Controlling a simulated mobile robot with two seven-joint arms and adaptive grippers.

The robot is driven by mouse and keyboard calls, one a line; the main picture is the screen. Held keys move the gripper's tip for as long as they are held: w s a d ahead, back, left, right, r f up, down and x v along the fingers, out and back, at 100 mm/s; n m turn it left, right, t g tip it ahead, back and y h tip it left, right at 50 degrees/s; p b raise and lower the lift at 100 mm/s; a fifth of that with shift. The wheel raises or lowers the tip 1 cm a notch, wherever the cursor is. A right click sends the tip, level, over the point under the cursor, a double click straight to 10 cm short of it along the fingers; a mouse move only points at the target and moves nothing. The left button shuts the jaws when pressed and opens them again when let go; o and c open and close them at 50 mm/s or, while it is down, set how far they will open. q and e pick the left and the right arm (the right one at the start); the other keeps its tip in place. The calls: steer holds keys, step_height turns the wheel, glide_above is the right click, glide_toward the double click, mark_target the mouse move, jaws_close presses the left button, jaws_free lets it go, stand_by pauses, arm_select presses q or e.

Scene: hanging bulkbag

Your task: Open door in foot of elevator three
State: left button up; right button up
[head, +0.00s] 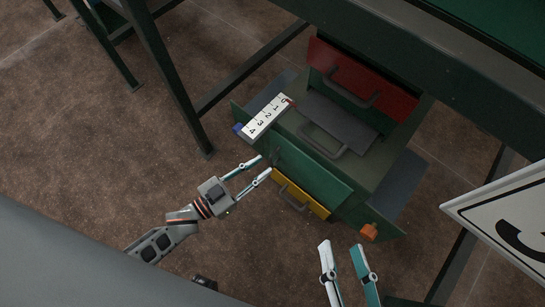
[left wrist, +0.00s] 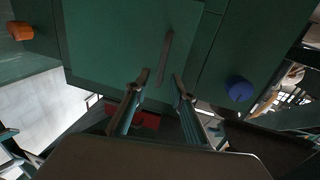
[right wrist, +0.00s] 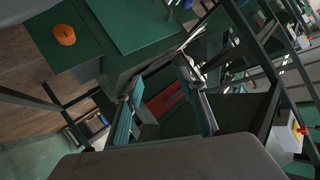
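The foot of the elevator is a green box beside a white sign with a "3" (head: 510,222). Its front green door (head: 315,173) faces my left gripper (head: 264,166). In the left wrist view the door (left wrist: 110,40) carries a thin dark bar handle (left wrist: 167,55), between a blue knob (left wrist: 239,89) and an orange knob (left wrist: 20,30). My left gripper (left wrist: 161,76) is open with its fingertips on either side of the handle's lower part; contact cannot be told. My right gripper (head: 341,247) is open and empty, lower right, apart from the box. The orange knob (right wrist: 65,35) shows in the right wrist view.
A yellow panel with a handle (head: 303,197) is below the green door. A red panel with a handle (head: 360,80) is behind, with a numbered white strip (head: 265,117) beside it. Green frame legs (head: 165,75) stand around.

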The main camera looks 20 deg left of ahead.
mark_target(271, 160)
arm_select(q)
steer(key=shift+b+x, duration=0.35)
steer(key=shift+x, duration=1.95)
jaws_close()
steer(key=shift+f, duration=0.1)
